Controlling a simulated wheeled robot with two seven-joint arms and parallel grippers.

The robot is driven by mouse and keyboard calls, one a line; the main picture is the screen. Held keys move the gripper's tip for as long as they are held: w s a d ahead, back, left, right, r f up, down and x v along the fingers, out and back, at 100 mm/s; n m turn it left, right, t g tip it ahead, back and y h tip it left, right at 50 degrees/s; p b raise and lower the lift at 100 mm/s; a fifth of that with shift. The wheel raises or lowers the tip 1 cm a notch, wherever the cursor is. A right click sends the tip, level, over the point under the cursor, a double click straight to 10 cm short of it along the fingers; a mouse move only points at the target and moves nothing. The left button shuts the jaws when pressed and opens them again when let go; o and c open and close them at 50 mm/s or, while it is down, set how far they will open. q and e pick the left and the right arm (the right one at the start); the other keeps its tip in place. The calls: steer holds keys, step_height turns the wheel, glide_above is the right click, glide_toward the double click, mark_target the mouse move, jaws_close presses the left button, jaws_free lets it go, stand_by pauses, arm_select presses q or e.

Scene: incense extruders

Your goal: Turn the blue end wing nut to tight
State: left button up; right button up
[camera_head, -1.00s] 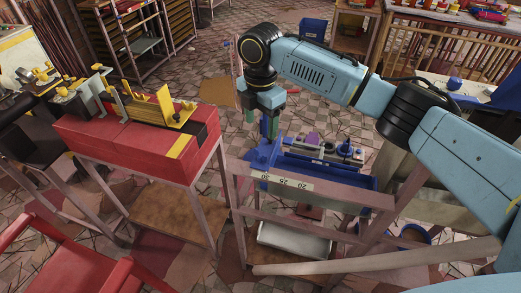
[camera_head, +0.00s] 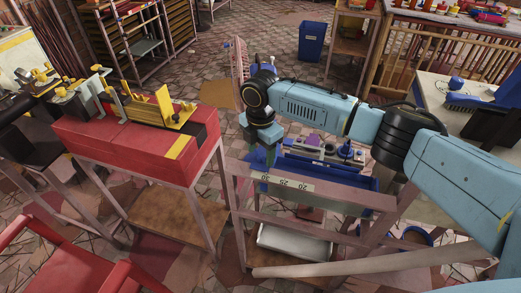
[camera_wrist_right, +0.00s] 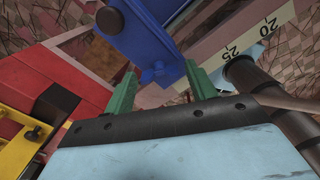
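The blue wing nut (camera_wrist_right: 157,73) sits on the near end of the blue extruder's blue end plate (camera_wrist_right: 150,28) in the right wrist view. My right gripper (camera_wrist_right: 160,70) is open, with one green finger on each side of the wing nut. A gap shows between the nut and each finger, so it is not gripped. In the head view my right gripper (camera_head: 261,158) points down at the left end of the blue extruder (camera_head: 325,168) and hides the nut there.
A ruler-marked rail (camera_head: 288,182) runs along the front of the blue extruder's stand. A red extruder bench (camera_head: 130,145) with yellow brackets stands to the left, with a gap between. A red chair frame (camera_head: 85,270) is at the lower left.

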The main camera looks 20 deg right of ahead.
steer(key=c, duration=0.7)
steer(key=shift+r+m+p, duration=0.15)
steer(key=shift+m+p, duration=0.35)
steer(key=shift+p, duration=0.25)
steer(key=shift+c, duration=0.2)
steer(key=m+p, duration=0.5)
steer(key=p, duration=0.1)
steer(key=shift+m+p, duration=0.4)
steer(key=m+p, duration=0.3)
steer(key=m, duration=0.2)
steer(key=shift+p, duration=0.4)
steer(key=m+p, duration=0.1)
steer(key=m, duration=0.3)
steer(key=shift+p, duration=0.4)
steer(key=m+p, duration=0.1)
steer(key=m, duration=0.3)
steer(key=shift+m+p, duration=0.3)
steer(key=m, duration=0.3)
steer(key=shift+p, duration=0.35)
steer(key=shift+m+p, duration=0.3)
steer(key=shift+m, duration=1.9)
